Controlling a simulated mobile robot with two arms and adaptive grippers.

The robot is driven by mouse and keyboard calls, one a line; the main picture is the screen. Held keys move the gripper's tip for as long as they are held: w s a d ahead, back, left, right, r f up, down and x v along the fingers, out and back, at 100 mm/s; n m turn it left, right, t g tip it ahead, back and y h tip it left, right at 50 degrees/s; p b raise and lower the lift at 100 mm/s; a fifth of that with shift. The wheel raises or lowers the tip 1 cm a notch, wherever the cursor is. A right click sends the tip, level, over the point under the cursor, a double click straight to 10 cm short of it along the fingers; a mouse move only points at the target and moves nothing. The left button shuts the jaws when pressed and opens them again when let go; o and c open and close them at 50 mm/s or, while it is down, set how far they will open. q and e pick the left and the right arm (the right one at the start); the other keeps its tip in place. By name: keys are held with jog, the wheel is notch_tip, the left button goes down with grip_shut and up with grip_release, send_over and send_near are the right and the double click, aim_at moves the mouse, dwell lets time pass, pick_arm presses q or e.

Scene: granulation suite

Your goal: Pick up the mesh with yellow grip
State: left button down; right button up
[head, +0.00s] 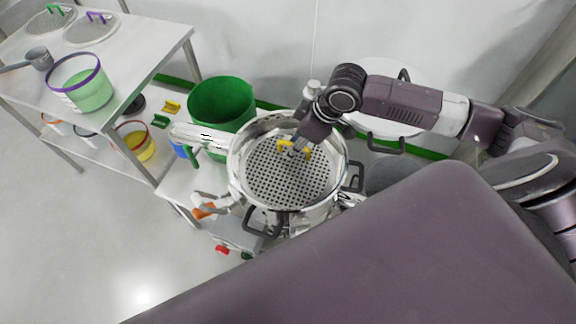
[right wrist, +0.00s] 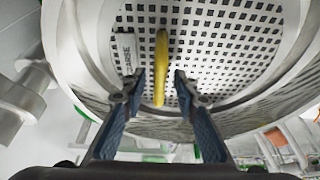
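The mesh (head: 285,185) is a round perforated metal disc lying inside a steel bowl-shaped vessel (head: 234,165). Its yellow grip (head: 308,152) stands up near the far side of the disc. In the right wrist view the yellow grip (right wrist: 161,65) runs lengthwise between my fingers, beside a white label that seems to read COARSE. My right gripper (head: 297,146) reaches down over the grip, and its fingers (right wrist: 158,88) are open, one on each side, with gaps visible. The fingers hide part of the grip in the head view. My left gripper is not in view.
A steel table (head: 130,55) at the left holds other meshes with green and purple grips, a scoop and a purple-rimmed green container (head: 91,95). A green bucket (head: 220,100) stands close behind the vessel. Black handles (head: 262,222) stick out from the vessel's sides.

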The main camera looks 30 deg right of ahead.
grip_shut()
jog(key=shift+w, duration=0.1)
